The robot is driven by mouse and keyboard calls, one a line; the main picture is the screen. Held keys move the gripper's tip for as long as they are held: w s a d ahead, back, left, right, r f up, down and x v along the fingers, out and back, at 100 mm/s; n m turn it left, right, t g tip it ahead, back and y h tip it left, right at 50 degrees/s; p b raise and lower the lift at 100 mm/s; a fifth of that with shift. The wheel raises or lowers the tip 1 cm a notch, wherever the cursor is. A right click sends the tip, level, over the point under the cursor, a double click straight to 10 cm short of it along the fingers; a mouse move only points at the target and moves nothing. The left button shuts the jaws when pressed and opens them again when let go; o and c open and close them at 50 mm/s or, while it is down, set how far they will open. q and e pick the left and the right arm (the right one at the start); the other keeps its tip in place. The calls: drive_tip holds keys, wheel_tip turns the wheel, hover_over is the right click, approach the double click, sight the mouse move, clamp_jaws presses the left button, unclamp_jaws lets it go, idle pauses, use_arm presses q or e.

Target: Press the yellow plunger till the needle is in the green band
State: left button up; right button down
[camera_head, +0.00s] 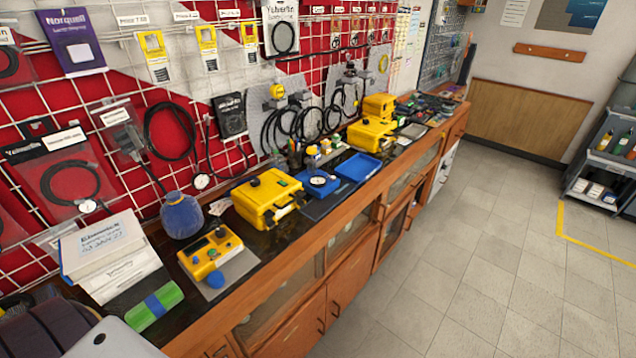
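A yellow tester box (210,252) with a dark display and small knobs stands on a grey mat at the near end of the counter. A blue round part (216,280) sits at its front edge. A round dial gauge (319,181) lies in a blue tray farther along. Its needle and any green band are too small to read. I cannot single out the yellow plunger with certainty at this distance. Neither of my grippers is in view.
Hoses hang on the red and white wall grid. The floor (470,270) at right is clear.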

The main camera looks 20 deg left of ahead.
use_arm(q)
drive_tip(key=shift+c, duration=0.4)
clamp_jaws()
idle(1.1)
